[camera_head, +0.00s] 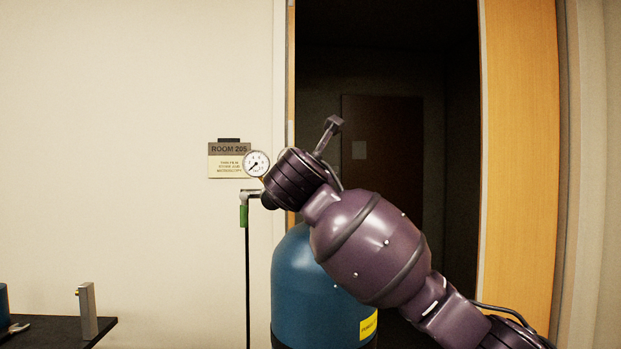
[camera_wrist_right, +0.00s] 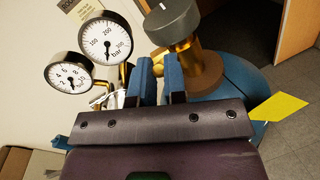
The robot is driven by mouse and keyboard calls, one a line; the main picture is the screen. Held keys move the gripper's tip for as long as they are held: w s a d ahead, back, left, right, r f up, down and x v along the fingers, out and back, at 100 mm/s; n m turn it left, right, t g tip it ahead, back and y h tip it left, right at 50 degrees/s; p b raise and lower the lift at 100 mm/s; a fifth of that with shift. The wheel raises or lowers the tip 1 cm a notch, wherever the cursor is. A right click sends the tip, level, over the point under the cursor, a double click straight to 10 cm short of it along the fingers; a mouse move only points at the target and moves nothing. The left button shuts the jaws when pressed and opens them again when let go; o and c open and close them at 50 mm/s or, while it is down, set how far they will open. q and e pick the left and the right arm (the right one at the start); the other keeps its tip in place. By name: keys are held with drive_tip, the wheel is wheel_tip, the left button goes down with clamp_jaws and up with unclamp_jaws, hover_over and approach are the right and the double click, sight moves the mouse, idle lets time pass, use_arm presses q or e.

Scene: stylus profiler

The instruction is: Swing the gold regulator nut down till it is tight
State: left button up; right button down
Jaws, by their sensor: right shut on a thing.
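My right gripper (camera_wrist_right: 159,62) is shut, its two blue fingers on either side of the gold regulator nut (camera_wrist_right: 160,53), of which only a sliver shows between the fingertips. The nut sits between the gauges and the gold cylinder valve (camera_wrist_right: 206,70), which has a grey knob (camera_wrist_right: 172,22) on top. Two dials, a large gauge (camera_wrist_right: 106,38) and a smaller gauge (camera_wrist_right: 70,72), are left of the fingers. In the head view my right wrist hides the nut and fingers; one gauge (camera_head: 256,164) shows. My left gripper is in neither view.
The blue gas cylinder (camera_head: 300,275) stands below my right arm, with a yellow label (camera_head: 368,326). A green-sleeved hose (camera_head: 243,215) hangs left of it. A dark bench (camera_head: 60,332) is at lower left. An open doorway is behind.

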drive_tip(key=c, duration=1.2)
unclamp_jaws()
drive_tip(key=shift+o, duration=0.2)
drive_tip(key=shift+s, duration=0.1)
drive_tip(key=b+v, duration=0.2)
drive_tip(key=v, duration=0.8)
drive_tip(key=shift+s, duration=0.3)
drive_tip(key=shift+r, duration=0.1)
